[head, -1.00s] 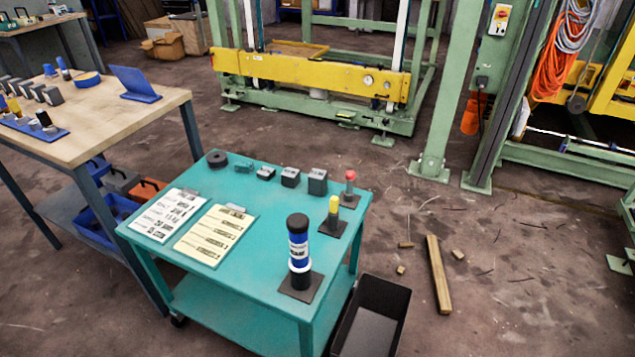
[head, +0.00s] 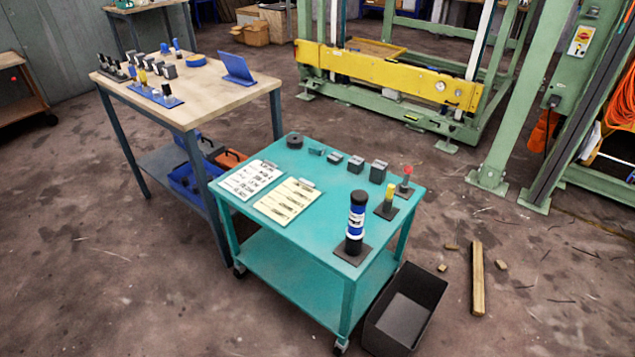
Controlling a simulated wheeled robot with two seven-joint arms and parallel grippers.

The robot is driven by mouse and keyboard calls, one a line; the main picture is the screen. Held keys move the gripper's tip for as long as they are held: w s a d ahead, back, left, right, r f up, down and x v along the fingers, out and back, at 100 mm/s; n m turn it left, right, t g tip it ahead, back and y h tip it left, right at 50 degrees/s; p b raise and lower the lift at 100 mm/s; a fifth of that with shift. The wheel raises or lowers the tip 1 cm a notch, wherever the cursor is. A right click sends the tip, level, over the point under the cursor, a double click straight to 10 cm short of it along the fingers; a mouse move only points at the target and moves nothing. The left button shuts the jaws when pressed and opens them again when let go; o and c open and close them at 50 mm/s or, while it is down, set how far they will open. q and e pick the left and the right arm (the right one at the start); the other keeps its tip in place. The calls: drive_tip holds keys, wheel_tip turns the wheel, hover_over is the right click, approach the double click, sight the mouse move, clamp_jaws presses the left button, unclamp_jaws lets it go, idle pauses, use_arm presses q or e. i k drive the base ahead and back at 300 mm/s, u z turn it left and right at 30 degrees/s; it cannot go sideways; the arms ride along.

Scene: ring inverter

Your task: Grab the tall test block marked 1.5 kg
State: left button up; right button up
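The teal cart (head: 265,232) stands at the middle of the head view. At its front right corner a tall black cylinder with a blue and white label (head: 356,222) stands upright on a dark square base. Behind it are a shorter yellow-topped piece (head: 389,200) and a red-topped piece (head: 405,180) on dark bases. Several grey blocks (head: 379,171) of stepped size stand in a row along the cart's back edge. Their markings are too small to read, so I cannot tell which is 1.5 kg. Neither of my grippers shows.
Two clipboards with a white sheet (head: 250,180) and a yellow sheet (head: 287,201) lie on the cart. A black open bin (head: 404,308) stands on the floor at its right. A wooden workbench (head: 220,92) is behind left. A wooden beam (head: 477,278) lies on the right floor.

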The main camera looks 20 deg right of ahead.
sight(378, 169)
drive_tip(key=u, duration=0.85)
drive_tip(key=i, duration=2.4)
drive_tip(key=z, duration=1.65)
drive_tip(key=i, duration=0.6)
drive_tip(key=z, duration=0.45)
